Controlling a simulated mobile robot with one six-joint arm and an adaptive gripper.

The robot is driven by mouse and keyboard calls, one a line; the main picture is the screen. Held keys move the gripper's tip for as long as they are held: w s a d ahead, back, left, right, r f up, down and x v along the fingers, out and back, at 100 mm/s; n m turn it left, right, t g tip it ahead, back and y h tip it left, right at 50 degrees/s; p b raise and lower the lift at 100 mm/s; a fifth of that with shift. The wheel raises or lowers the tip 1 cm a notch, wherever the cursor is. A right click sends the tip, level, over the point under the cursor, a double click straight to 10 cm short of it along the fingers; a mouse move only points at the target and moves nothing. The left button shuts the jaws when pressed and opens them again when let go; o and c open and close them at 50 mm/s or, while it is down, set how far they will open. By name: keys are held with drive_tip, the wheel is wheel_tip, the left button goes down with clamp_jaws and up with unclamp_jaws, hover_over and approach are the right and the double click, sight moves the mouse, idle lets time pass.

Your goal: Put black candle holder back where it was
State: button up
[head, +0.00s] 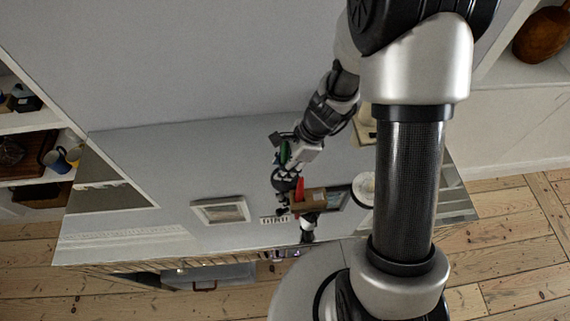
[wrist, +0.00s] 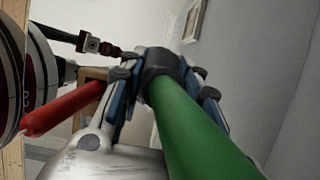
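My gripper (wrist: 165,88) has its fingers on both sides of a black candle holder (wrist: 160,68) in the wrist view. The fingers appear closed on it. A green candle (wrist: 195,135) is in the holder and reaches to the lower right, close to the camera. In the head view my gripper (head: 283,165) is over the grey surface, with a bit of the green candle (head: 284,152) showing. The holder is hard to pick out there. The gap between it and the surface cannot be judged.
A red candle (head: 299,187) stands close to my gripper, also in the wrist view (wrist: 62,110). A brown box-like thing (head: 315,201), a white round object (head: 365,189) and a pale frame (head: 221,211) are nearby. Shelves with mugs (head: 56,161) are left. The surface's left part looks clear.

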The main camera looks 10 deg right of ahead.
drive_tip(key=o, duration=0.3)
drive_tip(key=shift+o, duration=0.2)
